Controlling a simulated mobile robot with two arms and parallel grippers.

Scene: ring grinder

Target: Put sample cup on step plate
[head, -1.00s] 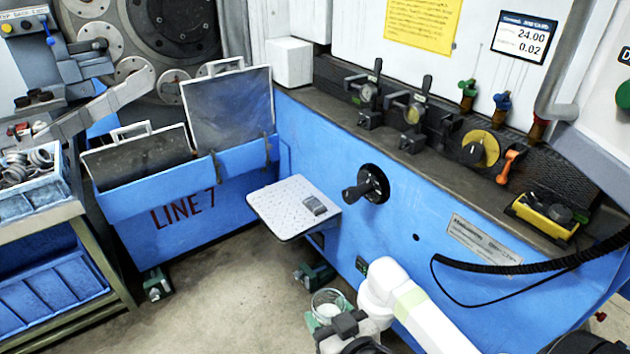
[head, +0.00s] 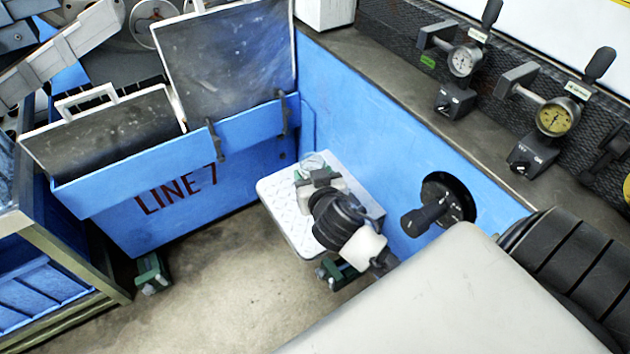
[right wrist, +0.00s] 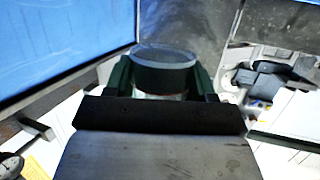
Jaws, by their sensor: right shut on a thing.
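The sample cup (head: 312,161) is a small clear glass cup at the far edge of the step plate in the head view. It also shows in the right wrist view (right wrist: 165,70), between two green fingers. My right gripper (head: 306,176) is shut on the cup, over the step plate. The step plate (head: 285,222) is a pale, patterned shelf on the blue machine side. My gripper and wrist cover much of it. I cannot tell whether the cup touches the plate.
A black crank handle (head: 432,213) juts from the machine right of the plate. A blue bin marked LINE 7 (head: 180,190) stands to the left. Dial gauges (head: 462,62) sit on the ledge above. My pale arm fills the lower right.

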